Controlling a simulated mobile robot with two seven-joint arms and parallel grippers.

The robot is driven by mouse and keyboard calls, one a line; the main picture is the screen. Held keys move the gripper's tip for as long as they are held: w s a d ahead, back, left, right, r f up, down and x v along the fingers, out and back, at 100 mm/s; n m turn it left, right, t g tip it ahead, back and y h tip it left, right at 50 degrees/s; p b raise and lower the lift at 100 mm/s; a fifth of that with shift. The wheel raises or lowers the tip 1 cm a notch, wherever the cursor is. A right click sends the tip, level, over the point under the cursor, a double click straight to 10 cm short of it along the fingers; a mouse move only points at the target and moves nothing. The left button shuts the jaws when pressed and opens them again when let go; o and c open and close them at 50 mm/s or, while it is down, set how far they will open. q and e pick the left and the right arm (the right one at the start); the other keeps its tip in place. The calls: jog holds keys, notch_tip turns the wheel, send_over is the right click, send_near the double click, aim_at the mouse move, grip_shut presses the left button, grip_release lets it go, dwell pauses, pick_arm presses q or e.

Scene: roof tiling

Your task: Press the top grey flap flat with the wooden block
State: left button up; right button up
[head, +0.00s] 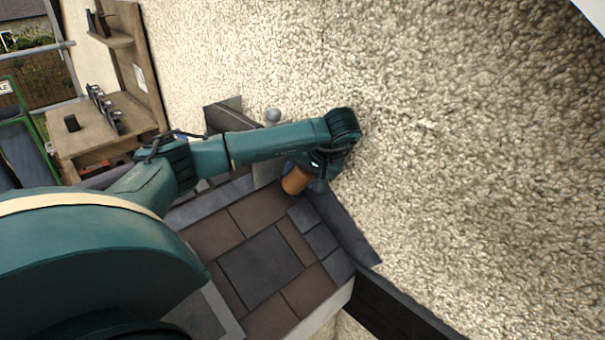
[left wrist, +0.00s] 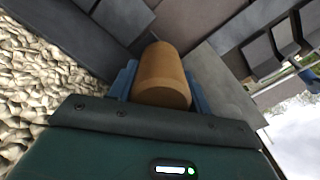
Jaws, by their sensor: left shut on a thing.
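The wooden block (head: 297,179) is a rounded tan piece, held in my left gripper (head: 318,168) close to the pebbled wall, above the upper part of the roof. It also shows in the left wrist view (left wrist: 162,75), between the blue fingers, which are shut on it. Grey flaps (head: 340,228) run along the joint of wall and roof; one upright grey sheet (left wrist: 226,82) stands beside the block in the left wrist view. My arm hides the top flap's area in the head view, and I cannot tell whether the block touches a flap. My right gripper is not in view.
Brown and dark grey tiles (head: 262,265) cover the roof below the block. The pebbled wall (head: 460,130) rises close on the right. A wooden bench (head: 95,140) with several dark pieces stands at the left, next to a green-framed rack (head: 25,140).

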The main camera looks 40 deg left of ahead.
pick_arm(q)
jog(key=shift+a+f, duration=0.1)
jog(key=shift+f, duration=0.1)
jog(key=shift+a+f, duration=0.25)
jog(key=shift+f, duration=0.1)
jog(key=shift+b+x, duration=0.85)
jog(key=shift+x, duration=0.6)
jog(key=p+v, duration=0.2)
jog(key=shift+d+r, duration=0.1)
jog(key=shift+r, duration=0.25)
jog(key=shift+d+r, duration=0.2)
jog(key=shift+d, duration=0.05)
jog(key=shift+v, duration=2.45)
